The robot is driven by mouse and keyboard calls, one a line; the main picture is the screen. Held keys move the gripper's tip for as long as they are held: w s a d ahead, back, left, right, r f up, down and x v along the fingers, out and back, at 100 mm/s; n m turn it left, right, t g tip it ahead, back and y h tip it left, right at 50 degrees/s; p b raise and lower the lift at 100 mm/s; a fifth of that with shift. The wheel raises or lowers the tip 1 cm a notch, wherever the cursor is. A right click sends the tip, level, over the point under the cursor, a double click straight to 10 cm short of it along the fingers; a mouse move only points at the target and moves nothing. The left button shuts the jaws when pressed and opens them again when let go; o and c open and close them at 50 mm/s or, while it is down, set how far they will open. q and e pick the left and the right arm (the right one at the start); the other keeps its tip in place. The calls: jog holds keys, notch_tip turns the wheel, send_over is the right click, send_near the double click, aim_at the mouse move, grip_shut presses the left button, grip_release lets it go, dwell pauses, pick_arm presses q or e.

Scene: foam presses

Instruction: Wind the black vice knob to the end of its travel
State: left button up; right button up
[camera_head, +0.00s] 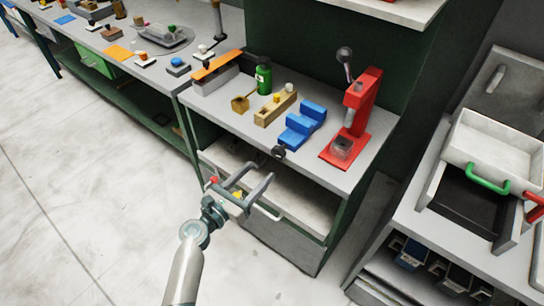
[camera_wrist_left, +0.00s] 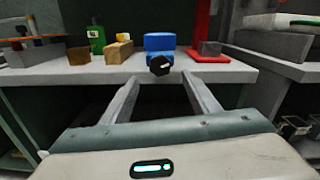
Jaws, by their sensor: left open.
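The blue vice (camera_head: 302,123) stands near the front edge of the grey bench top. Its black knob (camera_head: 279,152) sticks out over the front edge, facing me. In the left wrist view the black knob (camera_wrist_left: 160,65) is in front of the blue vice (camera_wrist_left: 160,42), centred beyond my fingers. My left gripper (camera_head: 258,190) is open and empty, in front of the bench and short of the knob. Its two fingers show in the left wrist view (camera_wrist_left: 160,90), spread apart with the knob between their lines. My right gripper is not in view.
A red press (camera_head: 355,115) stands right of the vice. A wooden block (camera_head: 275,108) and a green bottle (camera_head: 263,77) stand to its left. Below the bench top is an open shelf and a drawer with a handle. A white bin (camera_head: 490,145) stands at the right.

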aim_at(276, 155)
pick_arm(q)
jog(key=x, duration=0.8)
jog(key=shift+p, duration=0.35)
jog(key=shift+s, duration=0.1)
jog(key=c, duration=1)
